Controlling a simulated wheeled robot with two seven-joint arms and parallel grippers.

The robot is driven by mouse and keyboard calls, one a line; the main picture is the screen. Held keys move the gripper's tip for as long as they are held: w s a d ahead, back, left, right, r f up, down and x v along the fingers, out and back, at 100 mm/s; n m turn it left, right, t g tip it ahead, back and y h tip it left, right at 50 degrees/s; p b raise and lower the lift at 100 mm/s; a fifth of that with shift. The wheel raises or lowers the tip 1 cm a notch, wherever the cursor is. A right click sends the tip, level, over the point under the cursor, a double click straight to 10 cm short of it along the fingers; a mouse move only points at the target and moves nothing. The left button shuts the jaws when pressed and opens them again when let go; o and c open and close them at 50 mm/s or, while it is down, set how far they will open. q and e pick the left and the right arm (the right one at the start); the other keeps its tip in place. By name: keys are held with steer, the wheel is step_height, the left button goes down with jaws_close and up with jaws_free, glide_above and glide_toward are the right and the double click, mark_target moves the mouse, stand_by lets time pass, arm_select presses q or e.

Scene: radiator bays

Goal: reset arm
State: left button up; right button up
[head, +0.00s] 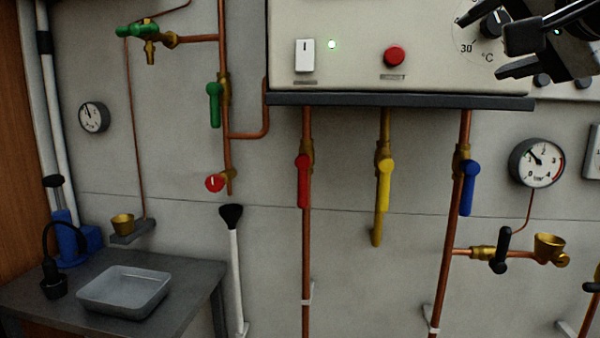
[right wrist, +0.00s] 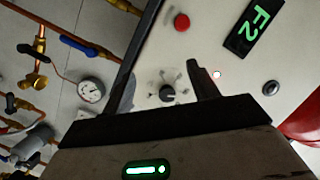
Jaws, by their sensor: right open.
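My right gripper (head: 485,42) is at the top right of the head view, in front of the pale control panel (head: 350,60). Its two dark fingers are apart and nothing is held between them. A black rotary knob (head: 494,24) with a dial scale marked 30 shows between the fingers. In the right wrist view the same knob (right wrist: 167,94) lies between the open fingers (right wrist: 163,82). I cannot tell whether any finger touches it. My left gripper is not in view.
Below hang red (head: 303,180), yellow (head: 384,172) and blue (head: 469,188) valve levers. A gauge (head: 537,163) is right; a bench with a tray (head: 125,312) is lower left.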

steer(key=w+a+f+n+g+y, duration=0.1)
steer(key=w+a+f+g+y, duration=0.25)
steer(key=a+f+y, duration=0.45)
steer(key=s+a+f+m+g+y, duration=0.3)
steer(key=a+f+g+y, duration=0.15)
steer(key=a+f, duration=0.3)
steer(key=s+a+f+m+g+y, duration=0.2)
steer(key=s+a+f+g+y, duration=0.15)
steer(key=a+f+g, duration=0.35)
steer(key=w+d+f+n+t+h, duration=0.2)
steer(key=d+f+n+t+h, duration=0.2)
steer(key=f+n+t, duration=0.65)
steer(key=w+d+f+n+t+h, duration=0.1)
steer(key=d+f+n+t+h, duration=0.4)
steer(key=f+n, duration=1.05)
steer(key=s+d+f+m+g+h, duration=0.1)
steer(key=s+f+m+g+h, duration=0.1)
steer(key=s+f, duration=0.5)
steer(key=s+d+f+m+g+h, duration=0.2)
steer(key=s+f+m+g, duration=0.2)
steer(key=s+f+m, duration=0.3)
step_height(320, 180, down, 5)
steer(key=shift+s+r+m+g, duration=0.2)
steer(key=shift+s+m+g, duration=0.1)
steer(key=shift+g, duration=0.05)
